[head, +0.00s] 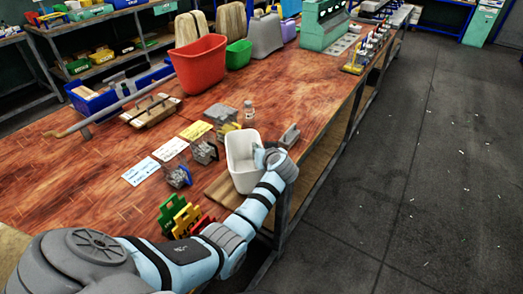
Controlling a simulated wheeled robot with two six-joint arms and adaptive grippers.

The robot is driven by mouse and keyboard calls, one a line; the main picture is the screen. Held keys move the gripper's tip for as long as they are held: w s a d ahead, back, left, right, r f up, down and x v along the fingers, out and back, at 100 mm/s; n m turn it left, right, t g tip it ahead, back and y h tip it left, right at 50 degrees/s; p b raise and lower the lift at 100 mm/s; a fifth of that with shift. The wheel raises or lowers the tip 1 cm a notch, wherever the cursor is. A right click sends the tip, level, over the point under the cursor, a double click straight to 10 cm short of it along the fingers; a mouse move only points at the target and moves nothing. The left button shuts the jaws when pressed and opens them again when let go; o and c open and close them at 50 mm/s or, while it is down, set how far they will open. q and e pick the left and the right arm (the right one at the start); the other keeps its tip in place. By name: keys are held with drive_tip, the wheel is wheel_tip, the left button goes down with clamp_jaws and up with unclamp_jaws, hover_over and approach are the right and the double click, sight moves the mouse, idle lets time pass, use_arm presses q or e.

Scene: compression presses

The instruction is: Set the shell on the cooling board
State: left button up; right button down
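My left arm reaches in from the lower left, and its gripper (262,156) is at the right side of a white open-topped bin (240,176). The fingertips are small and partly hidden by the wrist, so I cannot tell whether they are open or shut or hold anything. A flat brown wooden board (218,190) lies at the table's front edge, partly under or beside the bin; it may be the cooling board. I cannot pick out the shell with certainty. My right gripper is not in view.
Small grey presses (204,152) with paper labels (141,171) stand left of the bin. Coloured stands (181,216) are near my forearm. A clear bottle (249,114) and a grey block (289,136) stand behind. A red bin (201,65) is farther back. Floor is clear at right.

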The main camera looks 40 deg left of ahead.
use_arm(q)
drive_tip(key=shift+s+d+r, duration=0.2)
drive_tip(key=shift+d+r, duration=0.05)
drive_tip(key=shift+d, duration=0.05)
drive_tip(key=p+v, duration=0.3)
drive_tip(key=v, duration=0.8)
